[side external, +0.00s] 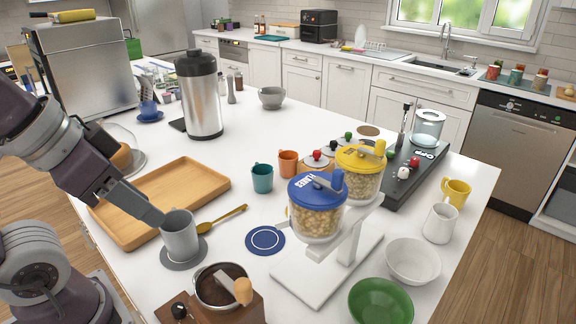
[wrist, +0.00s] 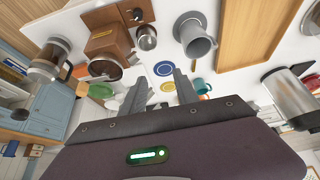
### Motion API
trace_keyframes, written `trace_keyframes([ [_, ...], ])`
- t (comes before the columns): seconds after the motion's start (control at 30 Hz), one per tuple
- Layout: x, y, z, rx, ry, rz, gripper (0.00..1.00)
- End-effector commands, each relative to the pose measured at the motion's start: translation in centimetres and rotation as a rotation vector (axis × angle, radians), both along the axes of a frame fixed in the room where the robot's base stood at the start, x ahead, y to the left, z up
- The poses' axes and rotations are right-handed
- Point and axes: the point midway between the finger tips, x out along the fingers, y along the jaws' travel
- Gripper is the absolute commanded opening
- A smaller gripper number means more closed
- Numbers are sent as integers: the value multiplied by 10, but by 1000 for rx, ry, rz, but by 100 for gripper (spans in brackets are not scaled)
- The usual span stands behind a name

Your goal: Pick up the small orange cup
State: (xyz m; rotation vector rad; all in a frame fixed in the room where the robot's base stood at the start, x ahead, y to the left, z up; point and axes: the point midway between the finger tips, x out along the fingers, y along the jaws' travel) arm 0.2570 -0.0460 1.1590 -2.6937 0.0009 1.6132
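The small orange cup (side external: 288,163) stands upright on the white counter in the side view, just right of a teal cup (side external: 262,178). In the wrist view, a bit of orange (wrist: 204,97) shows beside the teal cup (wrist: 200,85), right of my fingers and partly hidden. My gripper (side external: 158,218) is at the left in the side view, where its tip overlaps the rim of a grey mug (side external: 180,240). In the wrist view my gripper (wrist: 160,85) has its two fingers apart with nothing held between them, and the grey mug (wrist: 196,45) is clear of them.
The grey mug stands on a grey coaster. A wooden tray (side external: 200,187), a gold spoon (side external: 222,219) and a blue coaster (side external: 265,240) lie nearby. A stand with blue-lidded (side external: 316,215) and yellow-lidded jars is right of the orange cup. A steel dispenser (side external: 200,95) stands behind.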

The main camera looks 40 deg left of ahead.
Motion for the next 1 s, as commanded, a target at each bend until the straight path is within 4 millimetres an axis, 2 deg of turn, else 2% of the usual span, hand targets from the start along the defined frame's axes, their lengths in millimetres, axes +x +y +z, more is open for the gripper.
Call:
trace_keyframes([
  [0.07,11,4,4,37,-1,-29,36],
  [0.17,64,20,18,200,-2,-183,36],
  [0.27,151,49,24,443,13,-457,36],
  [0.3,187,62,21,538,20,-579,36],
  [0.37,240,82,9,669,34,-764,36],
  [0.4,273,97,-4,747,41,-884,36],
  [0.5,342,129,-43,915,47,-1153,36],
  [0.53,357,138,-55,956,47,-1218,36],
  [0.6,385,154,-80,1034,43,-1343,36],
  [0.7,406,169,-103,1105,39,-1448,36],
  [1.0,432,177,-139,1131,37,-1489,36],
])
